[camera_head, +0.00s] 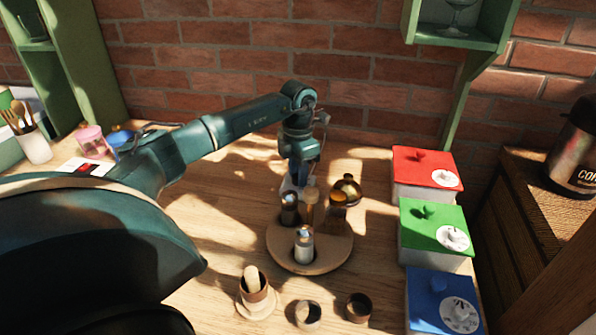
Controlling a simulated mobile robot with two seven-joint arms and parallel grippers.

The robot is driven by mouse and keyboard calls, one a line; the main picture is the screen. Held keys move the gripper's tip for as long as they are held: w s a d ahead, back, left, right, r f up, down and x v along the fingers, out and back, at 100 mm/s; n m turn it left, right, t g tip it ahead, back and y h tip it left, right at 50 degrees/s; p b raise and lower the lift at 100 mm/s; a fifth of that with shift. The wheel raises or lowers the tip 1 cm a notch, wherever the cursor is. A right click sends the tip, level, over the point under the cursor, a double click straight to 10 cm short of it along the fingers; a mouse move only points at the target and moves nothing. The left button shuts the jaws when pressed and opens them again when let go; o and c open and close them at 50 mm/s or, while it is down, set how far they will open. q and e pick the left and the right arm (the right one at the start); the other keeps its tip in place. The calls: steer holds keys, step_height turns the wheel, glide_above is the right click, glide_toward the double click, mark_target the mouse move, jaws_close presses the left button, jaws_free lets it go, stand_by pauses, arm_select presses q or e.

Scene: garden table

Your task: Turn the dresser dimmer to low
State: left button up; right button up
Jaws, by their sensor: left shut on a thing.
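My left arm comes in from the left and reaches to the back of the table. My left gripper (299,183) points down just behind the round wooden tray and is shut on a small, partly hidden thing. What that thing is, I cannot tell. No dimmer is clearly labelled. Dial-like white discs sit on three lidded boxes at the right: one on the red box (420,166), one on the green box (420,232) and one on the blue box (424,298). The gripper is well to the left of these boxes. My right gripper is out of view.
The round wooden tray (312,266) holds several bottles close to the gripper. A wooden cup (254,290) and small round containers stand in front. A brush holder (36,145) and pink jar (93,140) stand at the left. A wooden crate with a dark canister (577,150) is at right.

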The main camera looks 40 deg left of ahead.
arm_select(q)
steer(key=o, duration=1)
steer(key=shift+c, duration=0.2)
step_height(320, 180, up, 13)
steer(key=shift+r, duration=0.15)
stand_by(0.3)
